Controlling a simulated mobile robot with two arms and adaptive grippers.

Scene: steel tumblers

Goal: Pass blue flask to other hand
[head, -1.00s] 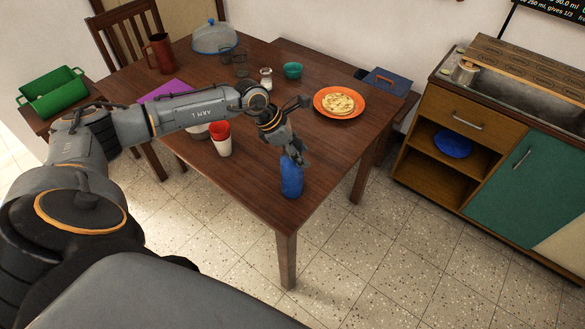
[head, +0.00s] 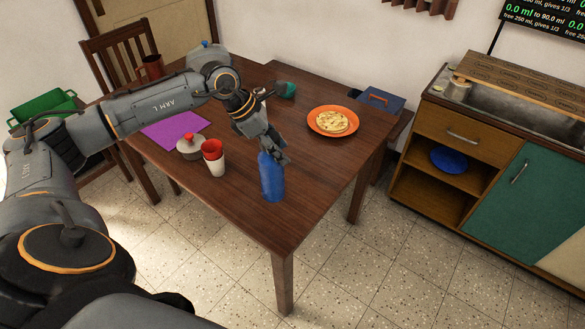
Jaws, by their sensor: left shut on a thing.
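The blue flask (head: 271,178) is upright at the near right part of the wooden table. My left gripper (head: 273,155) is shut on the top of the flask from above. Its fingers cover the flask's upper end. I cannot tell whether the flask's base touches the table or hangs just above it. My right gripper is not in the head view.
Red and white stacked cups (head: 213,158) and a lidded pot (head: 190,146) stand left of the flask. An orange plate with flatbread (head: 333,121) lies behind it to the right. A purple mat (head: 172,129) is farther left. The table's (head: 262,226) near corner is bare.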

